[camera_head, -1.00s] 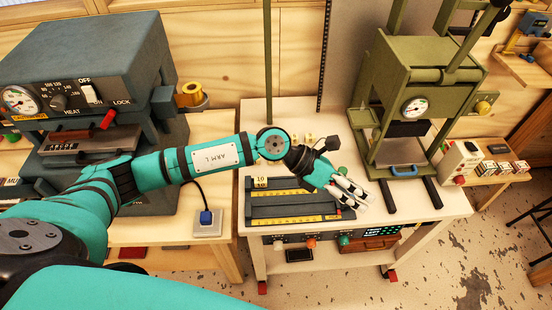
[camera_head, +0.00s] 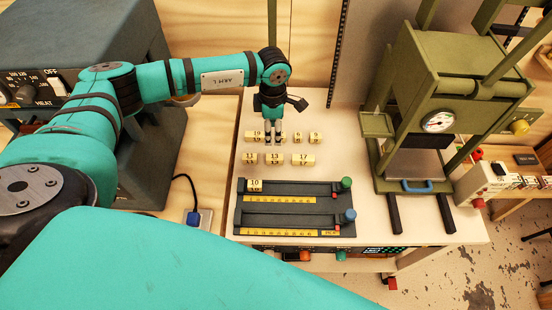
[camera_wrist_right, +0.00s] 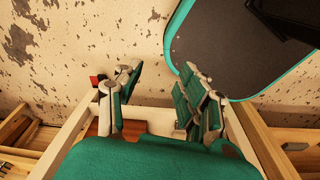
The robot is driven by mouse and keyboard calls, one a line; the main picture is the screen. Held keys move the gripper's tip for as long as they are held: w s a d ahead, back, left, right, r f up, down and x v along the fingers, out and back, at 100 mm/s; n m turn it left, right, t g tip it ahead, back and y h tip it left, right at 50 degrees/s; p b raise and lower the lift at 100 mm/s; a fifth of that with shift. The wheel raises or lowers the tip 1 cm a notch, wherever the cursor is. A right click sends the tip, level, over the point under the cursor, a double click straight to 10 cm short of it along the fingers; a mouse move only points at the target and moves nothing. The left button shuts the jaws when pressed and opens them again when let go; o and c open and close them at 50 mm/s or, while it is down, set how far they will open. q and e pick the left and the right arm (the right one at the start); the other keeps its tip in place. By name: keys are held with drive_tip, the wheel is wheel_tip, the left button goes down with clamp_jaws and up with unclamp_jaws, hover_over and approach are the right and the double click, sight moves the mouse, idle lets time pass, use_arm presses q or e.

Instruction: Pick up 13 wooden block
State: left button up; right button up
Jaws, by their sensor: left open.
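The wooden block marked 13 (camera_head: 274,159) stands on the white table in the front row of small numbered blocks. It is between the block marked 11 (camera_head: 249,158) on its left and the block marked 17 (camera_head: 303,160) on its right. My left gripper (camera_head: 273,137) points down at the back row, just behind block 13. Its fingers partly hide the blocks there, and I cannot tell whether they touch any. My right gripper (camera_wrist_right: 155,105) shows in the right wrist view with its fingers wide apart and nothing between them.
A dark two-rail rack (camera_head: 295,208) with yellow number strips holds a block marked 10 (camera_head: 255,185) in front of the blocks. Block 9 (camera_head: 315,136) stands at the back row's right end. A green press (camera_head: 440,90) stands at right, a grey heater machine (camera_head: 80,50) at left.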

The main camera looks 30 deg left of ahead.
use_arm(q)
drive_tip(key=b, duration=0.2)
hover_over(275, 157)
drive_tip(key=f, duration=0.5)
drive_tip(key=shift+s+a, duration=0.15)
drive_tip(key=shift+s, duration=0.1)
use_arm(e)
drive_tip(key=s+f, duration=0.3)
drive_tip(key=s, duration=0.2)
use_arm(q)
drive_tip(key=shift+w+f+b, duration=0.2)
drive_tip(key=shift+f+b, duration=0.35)
drive_tip(key=shift+f, duration=0.45)
wheel_tip(275, 157, down, 2)
drive_tip(key=shift+f+b, duration=0.15)
drive_tip(key=shift+b, duration=0.45)
wheel_tip(275, 157, down, 5)
drive_tip(key=b, duration=0.3)
drive_tip(key=c, duration=1)
use_arm(e)
drive_tip(key=w+f, duration=0.4)
drive_tip(key=f, duration=0.1)
drive_tip(key=shift+w, duration=0.3)
